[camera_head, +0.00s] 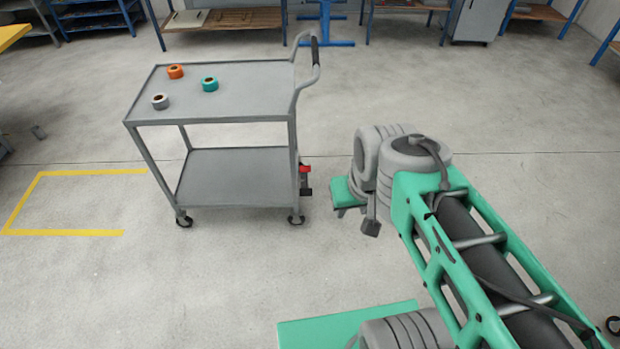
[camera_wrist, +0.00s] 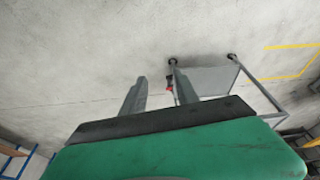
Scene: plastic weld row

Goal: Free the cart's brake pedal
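The grey cart (camera_head: 215,100) stands on the floor left of my arm, with its handle at the right end. A small red pedal (camera_head: 305,169) shows low at the cart's right end, near a caster, with a dark part (camera_head: 306,191) just below it. My gripper (camera_head: 342,211) is low, to the right of the pedal and apart from it. In the wrist view, my gripper's two fingers (camera_wrist: 158,73) are spread and empty. The red pedal (camera_wrist: 168,89) shows beyond them, close to the right finger, which may hide part of it.
An orange roll (camera_head: 175,71), a teal roll (camera_head: 209,84) and a grey roll (camera_head: 160,102) lie on the cart's top. Yellow tape (camera_head: 75,173) marks the floor at left. Benches stand along the back.

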